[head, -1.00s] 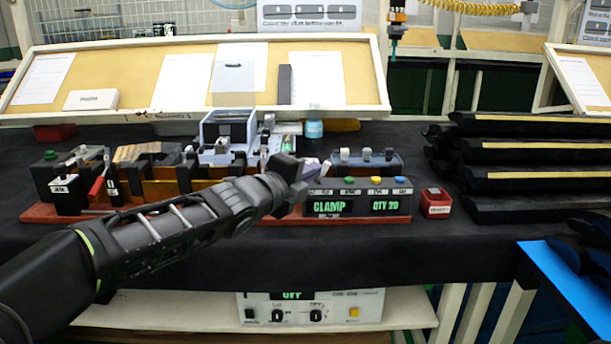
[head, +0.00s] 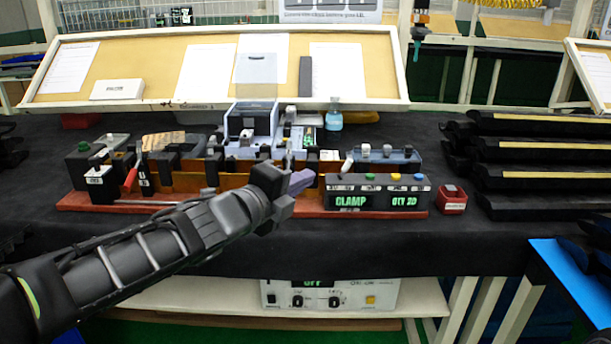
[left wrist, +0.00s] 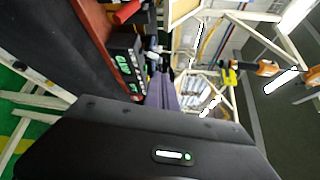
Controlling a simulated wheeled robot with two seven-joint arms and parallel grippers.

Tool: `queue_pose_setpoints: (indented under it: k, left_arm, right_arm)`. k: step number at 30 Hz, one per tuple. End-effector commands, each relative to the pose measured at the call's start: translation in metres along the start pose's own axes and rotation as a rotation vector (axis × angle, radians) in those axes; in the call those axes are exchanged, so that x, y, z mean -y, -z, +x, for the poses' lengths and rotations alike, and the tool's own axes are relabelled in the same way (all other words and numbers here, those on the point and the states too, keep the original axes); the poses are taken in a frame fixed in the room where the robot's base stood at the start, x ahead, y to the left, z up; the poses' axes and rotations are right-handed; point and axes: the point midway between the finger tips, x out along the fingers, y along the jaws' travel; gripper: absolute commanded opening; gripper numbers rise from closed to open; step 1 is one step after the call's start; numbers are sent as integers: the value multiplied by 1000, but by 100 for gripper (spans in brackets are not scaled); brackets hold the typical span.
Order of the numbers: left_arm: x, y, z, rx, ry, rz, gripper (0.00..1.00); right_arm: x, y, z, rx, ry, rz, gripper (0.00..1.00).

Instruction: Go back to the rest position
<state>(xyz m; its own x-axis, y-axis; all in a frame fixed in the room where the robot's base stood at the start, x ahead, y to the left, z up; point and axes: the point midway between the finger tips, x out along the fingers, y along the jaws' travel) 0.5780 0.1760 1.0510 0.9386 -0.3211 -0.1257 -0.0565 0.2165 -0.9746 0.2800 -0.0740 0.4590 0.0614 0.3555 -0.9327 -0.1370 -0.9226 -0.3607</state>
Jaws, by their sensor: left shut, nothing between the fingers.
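My left gripper (head: 301,181) reaches in from the left in the head view, in front of the fixture on the table. Its purple-grey fingers are shut with nothing between them; they also show in the left wrist view (left wrist: 162,92). They appear just left of the control box reading CLAMP and QTY 20 (head: 378,195). The fixture's red base (head: 88,202) carries several black and orange blocks and a red-handled clamp (head: 131,178). My gripper and forearm hide part of the fixture. My right gripper is in neither view.
A small red box (head: 452,200) stands right of the control box. Several black trim pieces (head: 535,175) are stacked at the right. A blue-grey machine (head: 250,130) and a bottle (head: 334,118) stand behind the fixture. The black table (head: 400,258) is clear in front of the control box.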

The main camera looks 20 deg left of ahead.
Motion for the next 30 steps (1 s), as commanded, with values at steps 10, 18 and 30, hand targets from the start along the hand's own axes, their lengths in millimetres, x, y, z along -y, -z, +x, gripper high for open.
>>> queue_pose_setpoints:
  k: [10, 18, 30]
  left_arm:
    - [-31, 7, 15, -25, -60, -171, 0]
    - [-172, 64, 43, -19, -360, -872, 0]
    - [-404, 231, -84, 597, -1032, -1892, 0]
  right_arm:
    - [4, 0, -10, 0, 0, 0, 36]
    - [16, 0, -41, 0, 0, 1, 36]
    - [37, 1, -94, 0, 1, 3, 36]
